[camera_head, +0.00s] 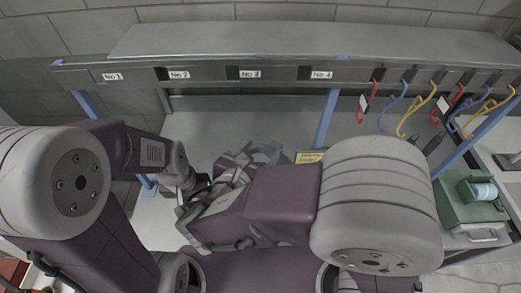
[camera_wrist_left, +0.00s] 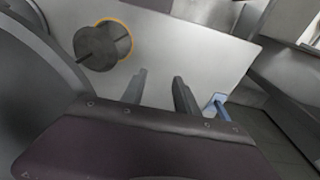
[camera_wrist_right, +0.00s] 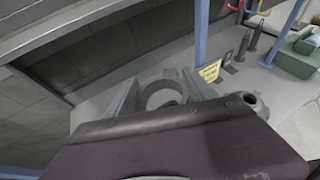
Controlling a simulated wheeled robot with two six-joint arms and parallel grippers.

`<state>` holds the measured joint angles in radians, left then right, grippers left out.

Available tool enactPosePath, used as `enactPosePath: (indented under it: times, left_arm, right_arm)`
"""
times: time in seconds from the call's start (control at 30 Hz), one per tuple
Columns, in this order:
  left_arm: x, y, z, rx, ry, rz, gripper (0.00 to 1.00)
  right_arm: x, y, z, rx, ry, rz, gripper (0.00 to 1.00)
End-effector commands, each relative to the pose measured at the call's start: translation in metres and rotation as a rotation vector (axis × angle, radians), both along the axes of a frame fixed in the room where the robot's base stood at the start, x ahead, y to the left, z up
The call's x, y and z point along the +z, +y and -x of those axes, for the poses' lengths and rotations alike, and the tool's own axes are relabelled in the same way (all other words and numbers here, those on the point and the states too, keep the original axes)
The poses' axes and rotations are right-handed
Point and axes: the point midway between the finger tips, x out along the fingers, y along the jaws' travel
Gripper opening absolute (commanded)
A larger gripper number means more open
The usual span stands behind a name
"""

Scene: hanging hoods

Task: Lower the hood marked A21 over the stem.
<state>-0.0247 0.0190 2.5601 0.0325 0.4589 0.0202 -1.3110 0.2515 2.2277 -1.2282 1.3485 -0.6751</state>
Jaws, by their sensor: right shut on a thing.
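In the right wrist view a grey ring-shaped piece (camera_wrist_right: 147,93) sits between the fingers of my right gripper (camera_wrist_right: 162,86), which is shut on it. I cannot tell whether it is part of the hood; no A21 mark is readable. My left gripper (camera_wrist_left: 160,86) has its fingers apart with nothing between them. In the left wrist view a dark round piece (camera_wrist_left: 95,49) with a thin rod and a yellow-orange rim shows on the pale bench surface (camera_wrist_left: 205,55). I cannot tell whether the rod is the stem. In the head view my arms hide much of the work area.
A rail (camera_head: 215,73) with plates No 1 to No 4 crosses the back on blue posts (camera_head: 327,118). Red, blue and yellow hooks (camera_head: 417,108) hang at right. A yellow label (camera_head: 309,157) lies on the bench. A green box (camera_head: 470,215) stands at far right.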

Motion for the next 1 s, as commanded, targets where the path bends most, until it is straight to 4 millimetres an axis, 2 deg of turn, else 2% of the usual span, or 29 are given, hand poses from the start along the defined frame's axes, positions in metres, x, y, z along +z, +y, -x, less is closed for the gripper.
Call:
enactPosePath:
  times: [0.03, 0.33, 1.0]
  left_arm:
    - [-0.009, 0.000, 0.000, 0.000, 0.000, 0.000, 0.36]
    - [-0.035, 0.000, 0.000, 0.000, 0.000, 0.000, 0.36]
    - [-0.076, 0.000, 0.000, 0.000, 0.000, 0.000, 0.36]
  right_arm:
    - [-0.009, 0.000, 0.000, 0.000, -0.001, 0.000, 0.00]
    - [-0.035, 0.000, 0.000, 0.000, -0.001, 0.000, 0.00]
    - [-0.091, 0.000, 0.000, -0.001, -0.001, 0.001, 0.00]
